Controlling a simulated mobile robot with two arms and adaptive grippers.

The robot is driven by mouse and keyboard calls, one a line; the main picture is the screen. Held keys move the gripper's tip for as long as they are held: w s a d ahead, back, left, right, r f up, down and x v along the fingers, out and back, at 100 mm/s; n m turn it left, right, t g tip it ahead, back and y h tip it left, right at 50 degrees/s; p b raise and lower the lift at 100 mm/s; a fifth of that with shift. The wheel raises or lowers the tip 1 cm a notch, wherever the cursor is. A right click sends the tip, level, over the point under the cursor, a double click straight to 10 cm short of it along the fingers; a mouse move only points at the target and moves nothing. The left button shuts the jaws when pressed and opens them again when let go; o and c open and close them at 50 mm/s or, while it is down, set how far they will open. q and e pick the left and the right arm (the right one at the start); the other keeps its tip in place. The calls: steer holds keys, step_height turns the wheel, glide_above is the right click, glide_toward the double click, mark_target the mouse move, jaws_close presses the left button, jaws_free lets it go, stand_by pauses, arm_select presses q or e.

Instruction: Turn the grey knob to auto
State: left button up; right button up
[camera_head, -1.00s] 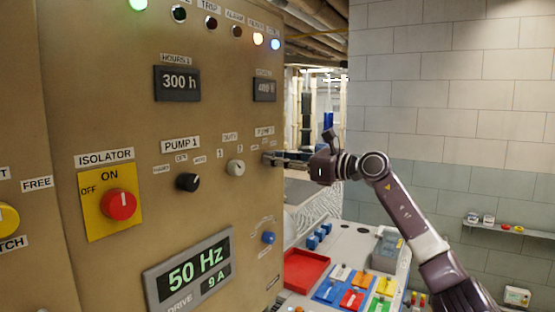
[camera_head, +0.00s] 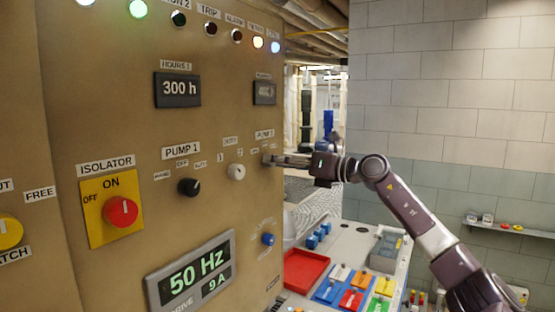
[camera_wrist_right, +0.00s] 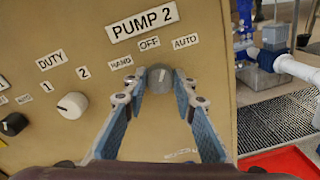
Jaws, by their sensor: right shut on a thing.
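The grey knob (camera_wrist_right: 160,80) sits under the PUMP 2 label (camera_wrist_right: 142,23) on the beige panel, with HAND, OFF and AUTO marks around it. Its pale pointer line is roughly upright, toward OFF. My right gripper (camera_wrist_right: 157,86) is shut on the knob, one fingertip on each side. In the head view my right gripper (camera_head: 272,160) reaches the panel's right part from the right, and the knob is hidden by the fingers. The AUTO label (camera_wrist_right: 185,42) is up and right of the knob. My left gripper is not in view.
A white DUTY knob (camera_head: 236,172) and a black PUMP 1 knob (camera_head: 189,187) are left of the gripper. A red isolator knob (camera_head: 120,211) is further left. A blue knob (camera_head: 268,239) is below. A red tray (camera_head: 305,270) stands on the bench at the right.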

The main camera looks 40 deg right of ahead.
steer(key=shift+m+p, duration=0.45)
steer(key=shift+m, duration=1.05)
steer(key=o, duration=1.2)
steer(key=shift+c, duration=0.2)
steer(key=shift+d+f, duration=0.1)
steer(key=v, duration=0.7)
steer(key=shift+s, duration=0.25)
